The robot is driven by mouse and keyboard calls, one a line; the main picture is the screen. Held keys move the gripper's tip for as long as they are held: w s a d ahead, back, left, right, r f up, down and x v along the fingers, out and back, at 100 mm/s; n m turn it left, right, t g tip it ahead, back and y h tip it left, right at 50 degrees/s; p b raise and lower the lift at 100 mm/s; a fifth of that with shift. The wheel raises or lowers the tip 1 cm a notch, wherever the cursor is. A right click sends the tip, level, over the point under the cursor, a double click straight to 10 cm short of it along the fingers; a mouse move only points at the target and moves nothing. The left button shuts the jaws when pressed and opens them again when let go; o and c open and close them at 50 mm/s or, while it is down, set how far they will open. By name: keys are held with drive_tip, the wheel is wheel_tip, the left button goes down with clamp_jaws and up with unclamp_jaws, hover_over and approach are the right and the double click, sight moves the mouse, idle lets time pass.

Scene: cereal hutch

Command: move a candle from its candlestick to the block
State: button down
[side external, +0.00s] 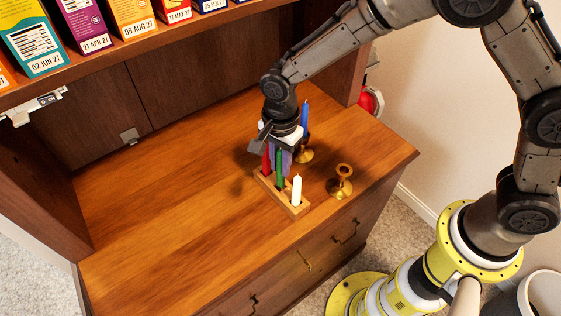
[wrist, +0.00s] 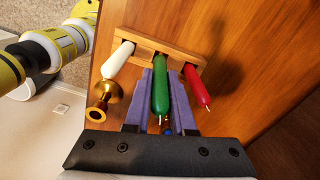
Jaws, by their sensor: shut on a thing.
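My gripper (side external: 281,158) points down over the wooden block (side external: 299,210). In the wrist view, its purple fingers (wrist: 160,85) are shut on the green candle (wrist: 160,92), one on each side. The green candle also shows in the side view (side external: 280,174), with its lower end at the block's middle hole; how deep it sits is hidden. The white candle (side external: 297,190) and red candle (side external: 266,160) stand in the block's end holes. The blue candle (side external: 305,118) stands upright in a brass candlestick (side external: 304,154) behind. Another brass candlestick (side external: 342,183) is empty.
The wooden hutch top (side external: 170,205) is clear to the left of the block. A shelf with several cereal boxes (side external: 84,22) is above at the left. The hutch's right side panel (side external: 345,55) rises near my arm. The counter's front edge lies close to the block and empty candlestick.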

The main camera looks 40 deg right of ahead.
sight(280, 173)
drive_tip(key=shift+f, duration=1.7)
idle(0.5)
drive_tip(key=c, duration=0.7)
unclamp_jaws()
drive_tip(key=shift+o, duration=0.2)
drive_tip(key=o, duration=0.3)
drive_tip(key=shift+r, duration=2.5)
